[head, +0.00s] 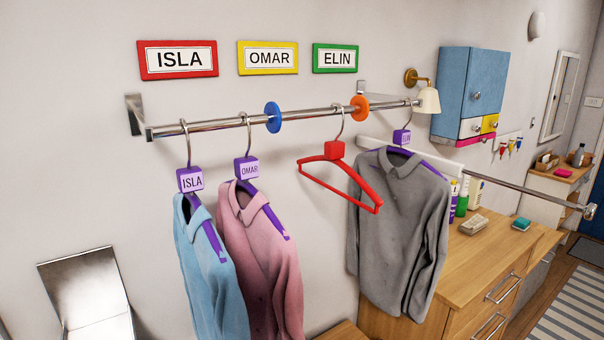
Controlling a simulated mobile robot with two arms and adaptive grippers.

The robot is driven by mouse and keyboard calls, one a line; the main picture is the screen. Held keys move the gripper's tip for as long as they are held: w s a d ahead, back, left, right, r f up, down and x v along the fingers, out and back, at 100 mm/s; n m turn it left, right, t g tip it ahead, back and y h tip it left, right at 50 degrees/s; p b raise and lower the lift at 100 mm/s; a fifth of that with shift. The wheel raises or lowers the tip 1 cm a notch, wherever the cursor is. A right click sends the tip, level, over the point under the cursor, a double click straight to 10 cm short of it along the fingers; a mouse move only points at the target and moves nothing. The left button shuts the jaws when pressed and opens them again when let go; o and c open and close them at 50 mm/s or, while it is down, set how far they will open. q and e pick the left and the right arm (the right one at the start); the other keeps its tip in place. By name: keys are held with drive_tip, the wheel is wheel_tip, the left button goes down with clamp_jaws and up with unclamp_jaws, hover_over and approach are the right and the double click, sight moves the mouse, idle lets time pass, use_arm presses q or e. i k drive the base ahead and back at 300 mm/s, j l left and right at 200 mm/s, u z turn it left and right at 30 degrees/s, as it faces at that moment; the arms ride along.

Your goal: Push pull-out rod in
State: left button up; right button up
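The pull-out rod (525,193) is a thin chrome bar at the right in the head view. It sticks out from behind the grey shirt toward the right, above the wooden dresser, and ends in a metal knob (590,212). A white rail piece (371,143) shows just left of the grey shirt and seems to be in line with the rod; the shirt hides part of the stretch between. A good length of chrome rod is out. Neither of my grippers is in view.
A fixed chrome rail (230,123) carries blue, pink and grey (398,230) shirts and an empty red hanger (340,175). The wooden dresser (450,275) holds bottles, a brush-like block (474,225) and a teal sponge-like block (521,223). A blue cabinet (470,90) hangs above.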

sight(589, 210)
drive_tip(key=l+z, duration=0.1)
drive_tip(key=z, duration=1.3)
drive_tip(key=k+l, duration=0.05)
